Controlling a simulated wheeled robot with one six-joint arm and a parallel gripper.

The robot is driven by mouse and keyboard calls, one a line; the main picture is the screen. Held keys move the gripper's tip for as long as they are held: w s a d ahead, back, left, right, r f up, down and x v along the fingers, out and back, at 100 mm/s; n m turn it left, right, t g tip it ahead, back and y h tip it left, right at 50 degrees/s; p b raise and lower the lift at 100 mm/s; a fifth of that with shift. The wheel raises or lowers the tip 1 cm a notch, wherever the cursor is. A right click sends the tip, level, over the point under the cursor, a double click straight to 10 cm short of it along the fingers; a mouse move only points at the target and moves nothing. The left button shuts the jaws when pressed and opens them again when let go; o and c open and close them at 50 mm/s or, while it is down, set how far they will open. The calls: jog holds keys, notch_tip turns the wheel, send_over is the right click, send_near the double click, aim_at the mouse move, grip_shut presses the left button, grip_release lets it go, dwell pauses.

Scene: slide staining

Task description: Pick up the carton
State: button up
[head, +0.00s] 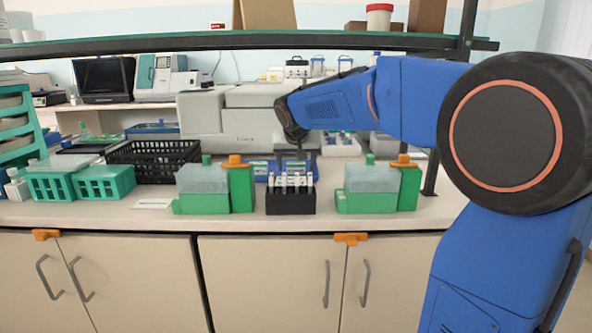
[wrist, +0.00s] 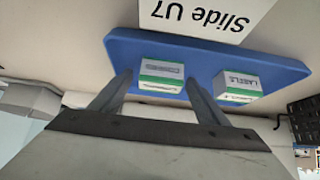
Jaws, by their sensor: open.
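In the wrist view, two small white cartons with green bands stand on a blue tray (wrist: 205,60). One carton (wrist: 161,72) appears between my open fingertips, its small print unreadable. The other carton (wrist: 237,84), with upside-down print like "LABELS", stands to the right, just beyond the right finger. My gripper (wrist: 160,75) is open and empty; whether the fingers reach down beside the first carton is unclear. In the head view my gripper (head: 297,151) points down over the blue tray (head: 262,177), behind a black tube rack (head: 290,203). The cartons cannot be made out clearly there.
Green boxes with clear lids (head: 203,202) (head: 368,202) flank the rack at the bench front. A black basket (head: 153,161) and green racks (head: 105,182) stand left. A grey instrument (head: 245,112) stands behind. A shelf (head: 240,39) crosses above.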

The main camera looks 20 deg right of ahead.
jog(key=c, duration=1.1)
jog(key=shift+r, duration=0.1)
